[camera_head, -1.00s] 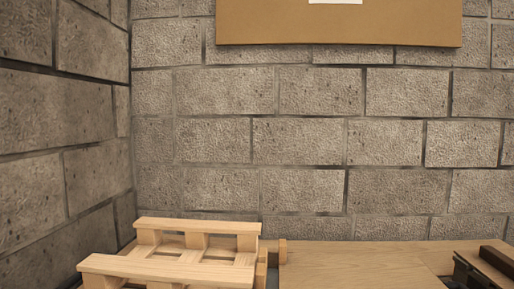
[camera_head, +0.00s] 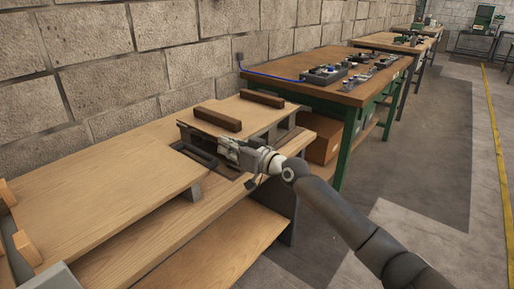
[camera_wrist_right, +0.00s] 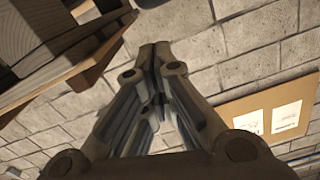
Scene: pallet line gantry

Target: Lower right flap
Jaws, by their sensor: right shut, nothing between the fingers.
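My right gripper (camera_head: 226,150) reaches in from the right in the head view, over the dark gap in the wooden bench. It is shut and empty; its fingertips (camera_wrist_right: 155,48) meet in the wrist view. A light wooden panel (camera_head: 247,112) with two dark brown bars (camera_head: 217,118) lies just beyond it; I cannot tell whether this is the right flap. A dark handle-like loop (camera_head: 195,154) is beside the fingertips; contact is unclear. Another flat wooden panel (camera_head: 110,185) lies to the left. My left gripper is out of view.
A green-legged workbench (camera_head: 355,88) with small items on top stands behind to the right. A cardboard box (camera_head: 320,148) sits under it. A block wall (camera_head: 110,70) runs behind the bench. A lower wooden shelf (camera_head: 225,240) is in front. The floor at right is open.

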